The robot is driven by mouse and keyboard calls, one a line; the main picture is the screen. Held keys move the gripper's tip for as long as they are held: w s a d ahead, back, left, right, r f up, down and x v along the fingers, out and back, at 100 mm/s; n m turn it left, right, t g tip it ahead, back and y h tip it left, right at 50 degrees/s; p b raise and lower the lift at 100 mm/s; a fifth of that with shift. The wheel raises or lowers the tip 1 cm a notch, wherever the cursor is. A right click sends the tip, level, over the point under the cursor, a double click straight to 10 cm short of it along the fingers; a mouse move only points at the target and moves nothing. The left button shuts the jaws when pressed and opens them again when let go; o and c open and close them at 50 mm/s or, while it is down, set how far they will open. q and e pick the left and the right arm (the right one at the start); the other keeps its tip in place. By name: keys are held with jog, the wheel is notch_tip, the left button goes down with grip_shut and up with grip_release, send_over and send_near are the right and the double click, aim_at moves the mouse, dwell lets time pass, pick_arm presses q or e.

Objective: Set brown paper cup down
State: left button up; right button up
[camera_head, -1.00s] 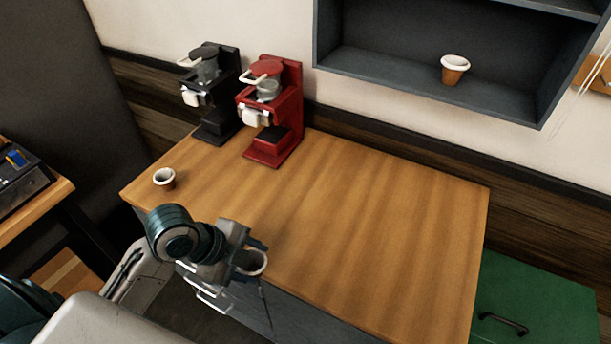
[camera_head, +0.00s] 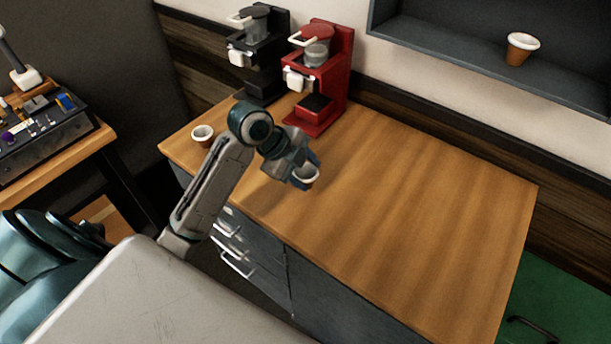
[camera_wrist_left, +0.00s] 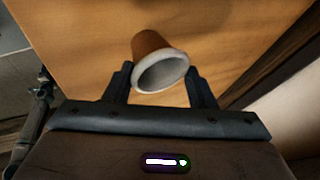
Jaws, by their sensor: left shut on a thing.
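A brown paper cup with a white rim (camera_head: 306,178) is between the fingers of my left gripper (camera_head: 304,172), over the front part of the wooden counter (camera_head: 410,210). In the left wrist view the cup (camera_wrist_left: 155,62) sits between the two dark fingertips (camera_wrist_left: 160,82), its open white mouth towards the camera. My left gripper is shut on it. I cannot tell whether the cup's base touches the counter. The right gripper is not in view.
A second brown cup (camera_head: 203,135) stands at the counter's left end, and another (camera_head: 521,48) is on the wall shelf (camera_head: 450,62). A red brewer (camera_head: 322,85) and a black brewer (camera_head: 262,60) stand at the back. The counter's middle and right are clear.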

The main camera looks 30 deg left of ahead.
aim_at(303, 179)
pick_arm(q)
jog(key=shift+w+f, duration=0.15)
notch_tip(303, 179, down, 3)
jog(key=shift+r+p, duration=0.1)
jog(key=shift+p, duration=0.6)
jog(key=shift+f, duration=0.2)
jog(key=o, duration=0.9)
jog(key=shift+f, duration=0.1)
jog(key=shift+o, duration=0.2)
jog(key=shift+a, duration=0.1)
jog(key=b+v, duration=0.2)
jog(key=v, duration=1)
jog(key=shift+b, duration=0.4)
